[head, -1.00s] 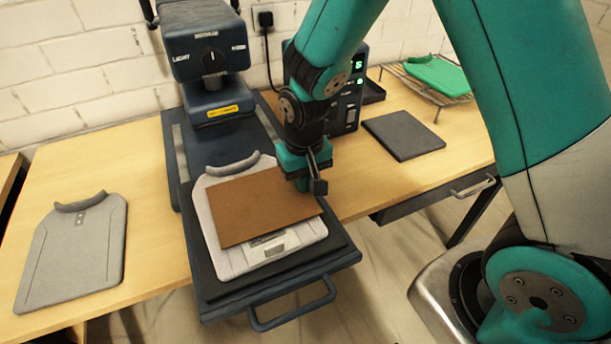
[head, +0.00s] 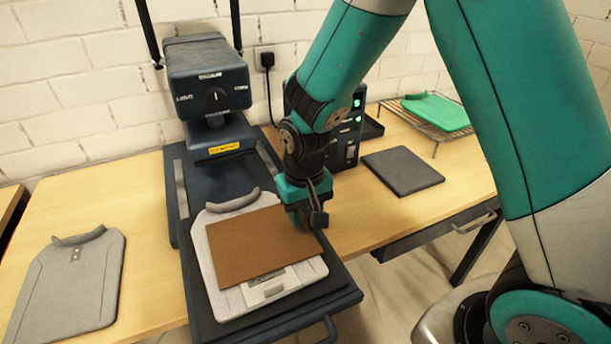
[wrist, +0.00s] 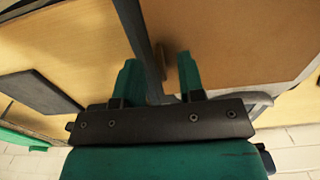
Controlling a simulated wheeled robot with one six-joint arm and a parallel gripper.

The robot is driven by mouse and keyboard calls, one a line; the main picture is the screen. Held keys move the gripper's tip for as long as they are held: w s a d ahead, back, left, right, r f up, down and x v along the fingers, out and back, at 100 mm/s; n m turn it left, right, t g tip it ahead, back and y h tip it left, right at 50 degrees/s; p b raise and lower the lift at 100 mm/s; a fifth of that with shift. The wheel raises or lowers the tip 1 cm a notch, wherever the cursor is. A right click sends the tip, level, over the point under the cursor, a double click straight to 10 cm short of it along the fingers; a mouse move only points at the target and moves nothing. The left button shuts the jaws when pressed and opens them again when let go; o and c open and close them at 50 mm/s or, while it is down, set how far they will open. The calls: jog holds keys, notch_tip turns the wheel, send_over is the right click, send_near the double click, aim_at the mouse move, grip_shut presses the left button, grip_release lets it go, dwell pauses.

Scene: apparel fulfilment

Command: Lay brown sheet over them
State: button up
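The brown sheet (head: 255,245) lies on the grey shirt (head: 212,270) on the press's lower plate. A pale printed piece (head: 270,287) shows from under the sheet's front edge; the rest of it is hidden. My gripper (head: 316,215) is at the sheet's right edge. In the wrist view my gripper (wrist: 160,80) has its teal fingers apart, with a clear gap between them. The brown sheet (wrist: 235,35) fills the right side of that view, beside the right finger. Contact between finger and sheet cannot be told.
The heat press head (head: 210,85) is swung back behind the lower plate (head: 345,290). A second grey shirt (head: 70,285) lies at the left of the table. A dark pad (head: 403,170) and a wire rack (head: 405,115) with a green shirt (head: 436,110) are at the right.

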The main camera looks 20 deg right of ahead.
notch_tip(320, 180, up, 16)
jog(key=s+a+r+n+y, duration=0.1)
jog(key=s+a+n+y, duration=0.1)
jog(key=s, duration=0.7)
jog(key=s+a+r+n+y, duration=0.1)
jog(key=s+a+n+y, duration=0.1)
jog(key=s+n, duration=0.3)
jog(key=s, duration=0.4)
jog(key=shift+s+a+r, duration=0.2)
jog(key=shift+s+r, duration=0.1)
jog(key=shift+c, duration=0.4)
